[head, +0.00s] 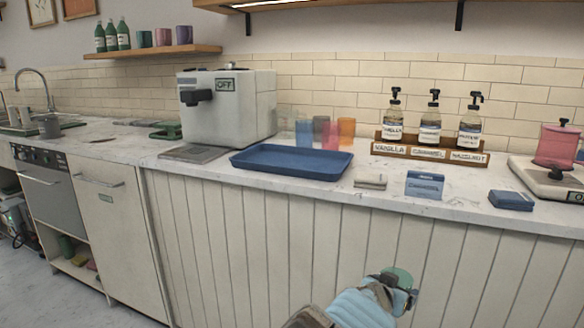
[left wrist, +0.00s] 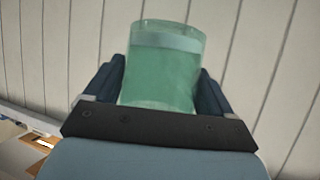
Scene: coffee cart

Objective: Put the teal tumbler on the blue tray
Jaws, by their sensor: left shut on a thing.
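The teal tumbler (head: 401,275) is a translucent green-teal cup, low in front of the counter's panelled front in the head view. My left gripper (head: 396,292) is shut on it, and the gripper and forearm hide much of it there. In the left wrist view the tumbler (left wrist: 162,70) sits between the two dark fingers of the left gripper (left wrist: 161,85). The blue tray (head: 285,168) lies on the white counter, up and to the left of the tumbler, and looks empty. My right gripper is not in view.
The counter's front edge (head: 385,201) lies above the held tumbler. Coloured translucent cups (head: 330,136) stand behind the tray. A coffee machine (head: 225,105) is to its left.

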